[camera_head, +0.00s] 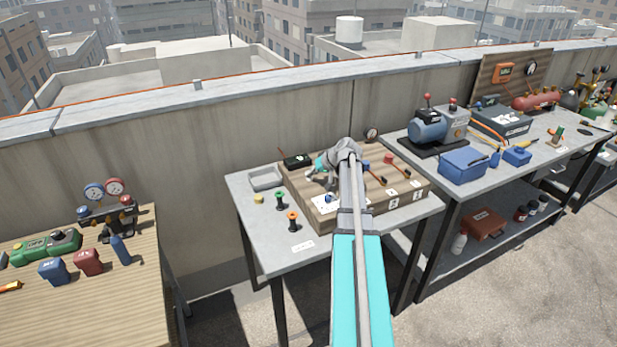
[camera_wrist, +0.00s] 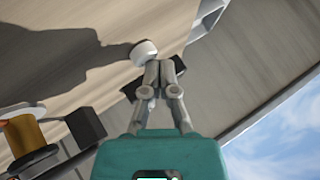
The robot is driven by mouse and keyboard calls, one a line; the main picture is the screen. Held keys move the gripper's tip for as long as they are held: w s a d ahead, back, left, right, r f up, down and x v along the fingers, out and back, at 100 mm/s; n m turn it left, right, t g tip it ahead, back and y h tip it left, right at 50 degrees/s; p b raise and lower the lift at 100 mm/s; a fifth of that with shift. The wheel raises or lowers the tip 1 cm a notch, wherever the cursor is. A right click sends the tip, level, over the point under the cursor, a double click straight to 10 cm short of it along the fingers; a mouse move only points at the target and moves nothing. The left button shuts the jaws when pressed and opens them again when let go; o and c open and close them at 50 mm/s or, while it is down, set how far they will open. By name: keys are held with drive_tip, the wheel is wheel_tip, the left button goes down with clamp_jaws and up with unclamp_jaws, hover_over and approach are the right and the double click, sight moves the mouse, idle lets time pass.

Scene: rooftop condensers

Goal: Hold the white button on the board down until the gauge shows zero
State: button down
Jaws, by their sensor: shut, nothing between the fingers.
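The wooden board (camera_head: 408,161) lies on the middle grey table. The white button (camera_wrist: 145,52) is a round cap in the wrist view. My gripper (camera_wrist: 159,64) is shut and empty, with its fingertips close beside the button. I cannot tell whether they touch it or whether it is pressed. In the head view my gripper (camera_head: 312,172) is over the left part of the board, and I cannot make out the button there. A small round gauge (camera_head: 371,134) stands at the board's back edge; its reading is too small to tell. My arm hides the board's middle.
A grey tray (camera_head: 265,179), a green spool (camera_head: 280,202) and an orange spool (camera_head: 292,219) are left of the board. A black box (camera_head: 297,160) is at its back left. A blue pump (camera_head: 428,126) stands on the right table. The left table (camera_head: 95,311) holds several items.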

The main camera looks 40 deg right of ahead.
sight(311, 178)
drive_tip(key=shift+r, duration=0.15)
idle(0.3)
drive_tip(key=shift+r+p, duration=0.8)
drive_tip(key=shift+p, duration=0.2)
wheel_tip(311, 178, up, 5)
drive_tip(key=p, duration=0.5)
idle(0.5)
drive_tip(key=s+a+f+n+g, duration=0.1)
drive_tip(key=s+a+f+g, duration=0.15)
drive_tip(key=a, duration=0.95)
drive_tip(key=s+a+f+n+g+h, duration=0.1)
drive_tip(key=s+a+g, duration=0.15)
drive_tip(key=a, duration=0.85)
drive_tip(key=s+a+f+n+g, duration=0.2)
drive_tip(key=s+a, duration=0.1)
drive_tip(key=a, duration=0.9)
drive_tip(key=s+a+g+h, duration=0.1)
drive_tip(key=s+a+h, duration=0.1)
drive_tip(key=s+a, duration=0.6)
drive_tip(key=shift+s+a+n+g, duration=0.2)
drive_tip(key=shift+a+n+g, duration=0.1)
drive_tip(key=shift+a, duration=0.15)
